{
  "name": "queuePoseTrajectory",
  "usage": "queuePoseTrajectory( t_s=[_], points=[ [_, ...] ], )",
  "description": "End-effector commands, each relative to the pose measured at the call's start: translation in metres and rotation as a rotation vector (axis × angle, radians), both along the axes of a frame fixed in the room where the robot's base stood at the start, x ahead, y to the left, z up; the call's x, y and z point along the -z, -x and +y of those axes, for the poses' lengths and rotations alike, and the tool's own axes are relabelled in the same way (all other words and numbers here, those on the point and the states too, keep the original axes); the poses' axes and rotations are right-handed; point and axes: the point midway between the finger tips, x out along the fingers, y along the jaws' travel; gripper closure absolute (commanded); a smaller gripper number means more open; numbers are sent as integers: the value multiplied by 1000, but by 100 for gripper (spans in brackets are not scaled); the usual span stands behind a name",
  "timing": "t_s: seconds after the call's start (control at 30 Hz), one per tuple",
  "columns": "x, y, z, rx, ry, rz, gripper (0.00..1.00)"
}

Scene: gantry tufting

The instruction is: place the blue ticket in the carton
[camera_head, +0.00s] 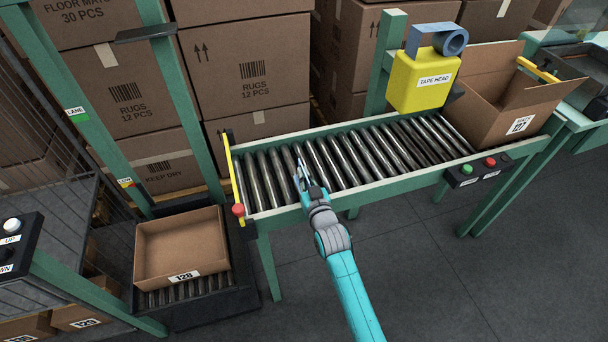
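I see no blue ticket in this view. An open brown carton labelled 127 (484,113) stands at the right end of the roller conveyor, flaps up; its floor is mostly hidden by its walls. A second open carton labelled 128 (180,228) sits lower at the left on a short roller platform and looks empty inside. My gripper (299,165) is over the left half of the conveyor rollers, well left of carton 127 and right of carton 128. Its fingers are small and seen from behind, so whether they are open or hold something is unclear.
The yellow tape head (424,82) hangs over the conveyor (390,192) between my gripper and carton 127. A yellow stop bar (231,175) stands at the conveyor's left end. Green posts and stacked rug boxes (245,100) rise behind. The grey floor (420,275) in front is clear.

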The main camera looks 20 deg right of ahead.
Motion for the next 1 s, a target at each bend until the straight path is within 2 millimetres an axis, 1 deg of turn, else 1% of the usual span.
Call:
queuePoseTrajectory(
  t_s=[0.1, 0.13, 0.17, 0.2, 0.23, 0.5, 0.6, 0.67, 0.77, 1.0],
  points=[
    [2, 0, 0, 0, 0, 1, 100],
    [3, 0, 0, 0, 0, 0, 95],
    [2, 0, 0, 0, 0, 0, 87],
    [2, 0, 0, 0, 0, 0, 77],
    [2, 0, 0, 0, 0, 0, 70],
    [2, 0, 0, 0, 0, 0, 69],
    [-1, 0, 0, 0, 0, -1, 69],
    [0, 4, 0, 0, 0, 0, 69],
    [1, 17, 0, 0, 0, 1, 69],
    [1, 61, 0, 0, 0, 2, 69]
  ],
)
